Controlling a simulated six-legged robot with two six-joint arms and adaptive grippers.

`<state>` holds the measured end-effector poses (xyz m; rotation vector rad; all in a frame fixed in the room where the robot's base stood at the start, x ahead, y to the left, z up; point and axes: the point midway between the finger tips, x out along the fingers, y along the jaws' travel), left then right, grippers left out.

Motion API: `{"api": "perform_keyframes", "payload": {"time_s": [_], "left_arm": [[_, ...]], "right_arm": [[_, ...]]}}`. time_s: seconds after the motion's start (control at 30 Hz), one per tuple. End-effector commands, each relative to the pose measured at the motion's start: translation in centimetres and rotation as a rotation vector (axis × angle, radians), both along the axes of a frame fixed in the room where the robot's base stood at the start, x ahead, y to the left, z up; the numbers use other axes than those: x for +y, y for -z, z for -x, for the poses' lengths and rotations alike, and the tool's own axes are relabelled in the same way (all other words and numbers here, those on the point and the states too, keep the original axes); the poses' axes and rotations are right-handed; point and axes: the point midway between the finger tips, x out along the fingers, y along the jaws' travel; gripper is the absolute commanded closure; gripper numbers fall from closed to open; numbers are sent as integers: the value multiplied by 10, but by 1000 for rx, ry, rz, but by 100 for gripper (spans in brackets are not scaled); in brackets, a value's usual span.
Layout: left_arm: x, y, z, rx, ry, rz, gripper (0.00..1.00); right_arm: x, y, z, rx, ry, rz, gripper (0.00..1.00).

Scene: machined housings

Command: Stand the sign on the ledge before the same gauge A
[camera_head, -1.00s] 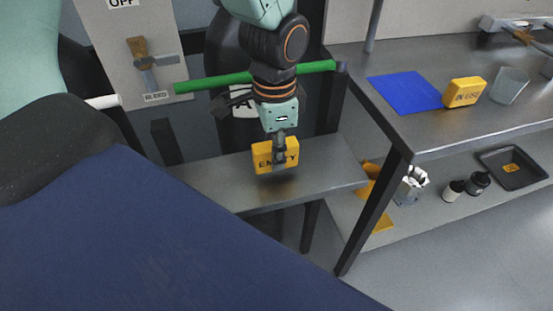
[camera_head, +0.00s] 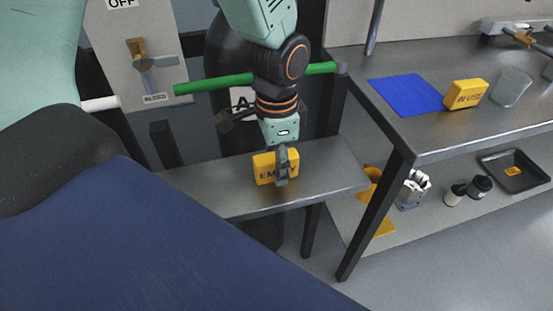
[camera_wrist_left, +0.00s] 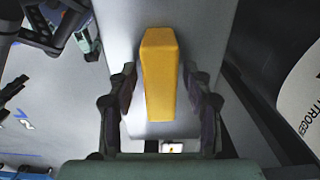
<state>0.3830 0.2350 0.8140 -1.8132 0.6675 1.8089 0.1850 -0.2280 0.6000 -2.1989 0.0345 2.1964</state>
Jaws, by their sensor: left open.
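The yellow sign reading EMPTY (camera_head: 265,169) stands upright on the grey ledge (camera_head: 215,190). My left gripper (camera_head: 282,178) comes down over it, and a finger covers part of its lettering. In the left wrist view the sign (camera_wrist_left: 160,75) lies between the two spread fingers of my left gripper (camera_wrist_left: 163,90), with a gap on each side. A white label with an A (camera_head: 242,98) shows behind my arm, partly hidden; the gauge itself I cannot make out. My right gripper is out of view.
A green bar (camera_head: 215,84) crosses behind my left arm, above the ledge. The bench (camera_head: 430,135) on the right holds a blue mat (camera_head: 405,93), a yellow IN USE sign (camera_head: 465,94) and a clear cup (camera_head: 511,87). A lower shelf holds a black tray (camera_head: 515,182).

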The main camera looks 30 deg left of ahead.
Motion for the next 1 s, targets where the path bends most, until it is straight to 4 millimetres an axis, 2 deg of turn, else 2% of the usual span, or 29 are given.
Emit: {"api": "perform_keyframes", "payload": {"time_s": [0.17, 0.23, 0.7, 0.83, 1.0], "left_arm": [[0, -3, 0, -1, 0, 1, 50], [0, -11, 0, -1, 0, 0, 50], [0, -102, 0, -2, 0, 1, 50], [0, -117, 0, -1, 0, 0, 50], [0, -124, 0, -1, 0, -1, 50]], "right_arm": [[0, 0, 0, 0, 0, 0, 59], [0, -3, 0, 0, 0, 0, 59], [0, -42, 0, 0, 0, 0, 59], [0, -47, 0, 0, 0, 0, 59], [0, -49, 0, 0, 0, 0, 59]]}}
